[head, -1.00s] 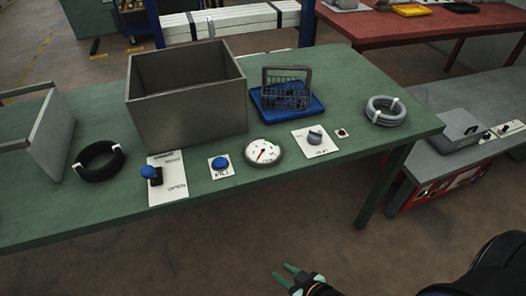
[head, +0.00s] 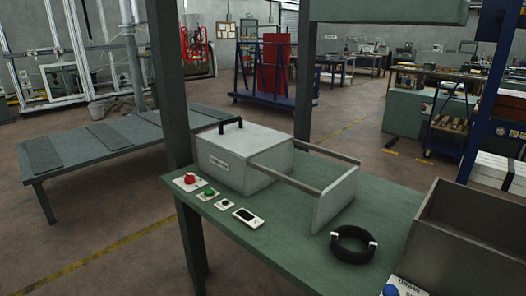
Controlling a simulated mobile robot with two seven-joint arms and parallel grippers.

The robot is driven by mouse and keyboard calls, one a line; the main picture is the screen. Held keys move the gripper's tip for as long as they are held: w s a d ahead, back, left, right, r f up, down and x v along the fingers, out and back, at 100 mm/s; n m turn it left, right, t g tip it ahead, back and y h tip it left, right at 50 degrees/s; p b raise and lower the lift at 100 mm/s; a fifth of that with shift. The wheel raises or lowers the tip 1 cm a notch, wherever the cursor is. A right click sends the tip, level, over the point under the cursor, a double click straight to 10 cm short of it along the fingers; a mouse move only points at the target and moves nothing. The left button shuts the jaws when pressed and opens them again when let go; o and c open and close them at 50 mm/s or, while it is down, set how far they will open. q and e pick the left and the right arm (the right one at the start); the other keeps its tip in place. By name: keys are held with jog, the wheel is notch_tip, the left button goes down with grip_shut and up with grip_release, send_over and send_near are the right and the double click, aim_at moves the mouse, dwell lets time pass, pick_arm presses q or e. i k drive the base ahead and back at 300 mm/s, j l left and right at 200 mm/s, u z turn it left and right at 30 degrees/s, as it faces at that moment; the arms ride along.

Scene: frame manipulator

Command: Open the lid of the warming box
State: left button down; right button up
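A pale grey box with a label on its front, which looks like the warming box (head: 225,173), stands at the far left of the green table. Its lid (head: 245,138) lies flat on top and looks shut. A black bar handle (head: 231,123) stands up from the lid. Neither of my grippers shows in this view, so nothing of mine is seen near the box.
A panel with rails (head: 335,200) extends right of the box. A black ring (head: 352,247) and an open grey bin (head: 470,235) are right. A post (head: 168,80) rises behind.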

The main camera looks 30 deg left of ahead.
aim_at(243, 139)
jog(key=u, duration=1.15)
jog(key=i+j, duration=0.2)
jog(key=j, duration=0.2)
jog(key=i+j, duration=0.25)
jog(key=j, duration=0.15)
jog(key=i+j, duration=0.2)
jog(key=j, duration=0.25)
jog(key=i+j, duration=0.25)
jog(key=j, duration=0.15)
jog(key=i+j, duration=0.2)
jog(key=j, duration=0.2)
jog(key=i+j, duration=0.2)
jog(key=j, duration=0.2)
